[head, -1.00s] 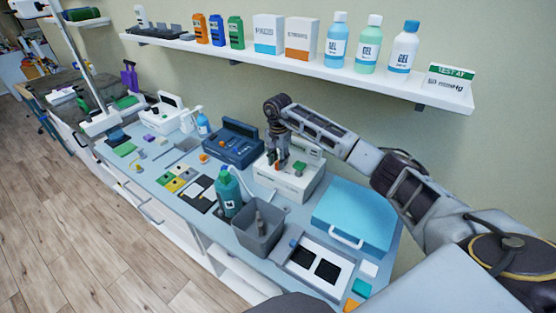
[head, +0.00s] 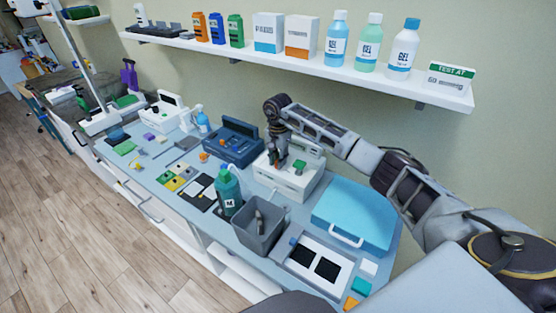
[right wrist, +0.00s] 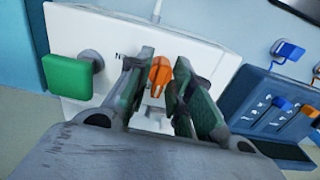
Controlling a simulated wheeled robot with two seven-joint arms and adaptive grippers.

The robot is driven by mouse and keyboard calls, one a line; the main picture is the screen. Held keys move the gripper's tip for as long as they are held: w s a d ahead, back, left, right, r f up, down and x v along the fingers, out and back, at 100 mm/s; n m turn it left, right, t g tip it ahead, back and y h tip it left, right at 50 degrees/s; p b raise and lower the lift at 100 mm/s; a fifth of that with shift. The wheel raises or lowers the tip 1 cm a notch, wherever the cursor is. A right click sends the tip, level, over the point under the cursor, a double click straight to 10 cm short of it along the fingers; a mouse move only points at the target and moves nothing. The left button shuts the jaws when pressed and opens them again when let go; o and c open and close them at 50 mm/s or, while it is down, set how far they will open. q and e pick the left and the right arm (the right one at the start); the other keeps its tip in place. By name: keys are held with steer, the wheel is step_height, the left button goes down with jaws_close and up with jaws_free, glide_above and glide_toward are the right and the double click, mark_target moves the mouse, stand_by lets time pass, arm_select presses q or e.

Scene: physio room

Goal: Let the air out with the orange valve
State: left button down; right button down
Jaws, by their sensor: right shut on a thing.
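The orange valve (right wrist: 160,75) is a small ridged knob on the front of a white device, seen in the right wrist view. My right gripper (right wrist: 160,95) has its two fingers on either side of it and is shut on it. In the head view my right gripper (head: 276,160) reaches down onto the white device (head: 291,181), and the valve is hidden there by the fingers. A green knob (right wrist: 72,75) sits on the same device, beside the gripper. My left gripper does not show.
A dark blue device (head: 232,146) with switches stands left of the white one. A grey bin (head: 262,240) and a green bottle (head: 228,190) stand in front. A light blue case (head: 354,212) lies to the right. A shelf (head: 300,65) with bottles and boxes runs above.

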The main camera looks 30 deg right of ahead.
steer(key=shift+m, duration=0.3)
steer(key=shift+m+b, duration=0.65)
steer(key=shift+m, duration=0.75)
steer(key=m+b, duration=0.1)
steer(key=m, duration=0.7)
steer(key=shift+m+b, duration=0.3)
steer(key=shift+m, duration=1.7)
steer(key=shift+r, duration=0.1)
steer(key=c, duration=1.6)
jaws_free()
steer(key=shift+o, duration=0.2)
